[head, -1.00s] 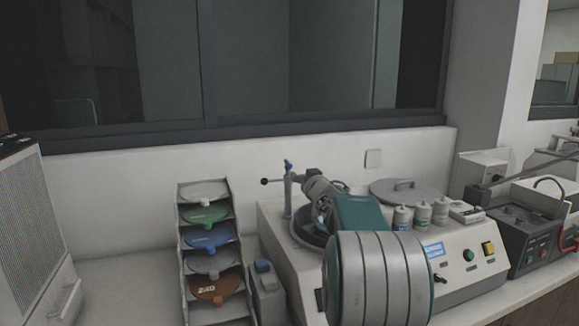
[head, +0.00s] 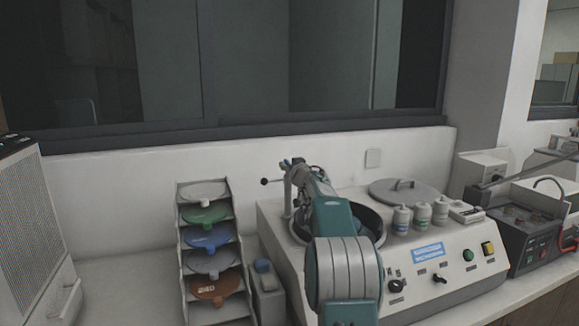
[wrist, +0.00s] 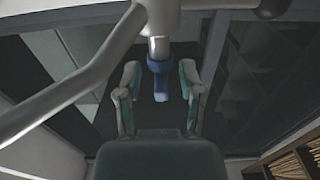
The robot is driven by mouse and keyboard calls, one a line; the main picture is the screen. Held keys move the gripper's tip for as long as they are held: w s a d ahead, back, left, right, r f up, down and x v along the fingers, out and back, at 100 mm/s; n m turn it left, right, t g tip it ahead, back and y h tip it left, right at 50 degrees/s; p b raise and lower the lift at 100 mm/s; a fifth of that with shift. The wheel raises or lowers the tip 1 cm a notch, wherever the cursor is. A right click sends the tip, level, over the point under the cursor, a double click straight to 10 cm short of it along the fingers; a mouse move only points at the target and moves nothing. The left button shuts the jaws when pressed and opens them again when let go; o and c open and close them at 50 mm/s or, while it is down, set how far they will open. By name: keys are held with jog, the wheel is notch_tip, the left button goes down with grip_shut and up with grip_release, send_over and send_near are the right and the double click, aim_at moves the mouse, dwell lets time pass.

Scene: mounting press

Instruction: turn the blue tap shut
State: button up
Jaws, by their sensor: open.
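The blue tap (wrist: 160,68) sits at the end of a short pale stem under a grey metal pipe (wrist: 155,20) in the wrist view. Its flat lever points toward my gripper's palm. My gripper (wrist: 160,82) is open, with one finger on each side of the tap and a visible gap at both sides. In the head view a small blue part of the tap (head: 284,163) shows at the top of the upright post, beside my gripper (head: 295,164). My gripper and wrist hide most of the tap and part of the post there.
The post stands at the back of a grinding machine (head: 440,268) with a round bowl (head: 371,222). A black-knobbed arm (head: 265,181) sticks out left. Several bottles (head: 421,214) and a round lid (head: 405,190) stand right. A disc rack (head: 183,262) stands left.

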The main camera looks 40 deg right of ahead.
grip_shut()
jog(key=shift+a+r+m+h, duration=0.1)
jog(key=shift+r+m+h, duration=0.15)
jog(key=shift+m+h, duration=0.25)
jog(key=shift+g+h, duration=0.5)
jog(key=shift+h, duration=0.1)
jog(key=shift+f+m, duration=0.1)
jog(key=shift+m, duration=0.2)
grip_release()
jog(key=shift+f, duration=0.1)
